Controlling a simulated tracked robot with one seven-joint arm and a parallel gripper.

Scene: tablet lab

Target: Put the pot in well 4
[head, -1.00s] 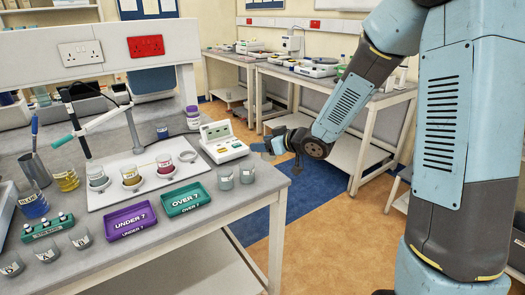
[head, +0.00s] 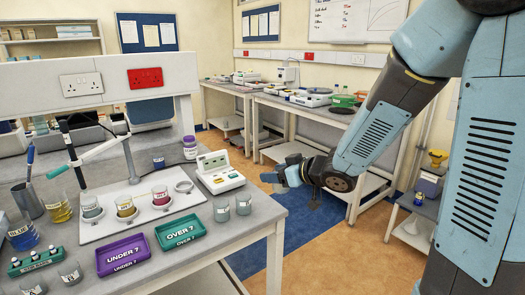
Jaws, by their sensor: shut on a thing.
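My gripper (head: 286,175) is in the air to the right of the bench, beyond its right edge and over the floor. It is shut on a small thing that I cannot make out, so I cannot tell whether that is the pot. A white tray (head: 105,225) on the bench has a row of round wells. Three glass pots with grey-green (head: 91,208), amber (head: 126,207) and red (head: 160,196) contents stand in wells. The rightmost well (head: 184,186) looks empty; its number is not readable.
A white meter (head: 219,172) stands right of the tray. A jointed probe arm (head: 98,152) reaches over the tray's left side. Purple (head: 123,256) and green (head: 180,233) trays lie in front. Blue mat (head: 290,235) covers floor right of the bench.

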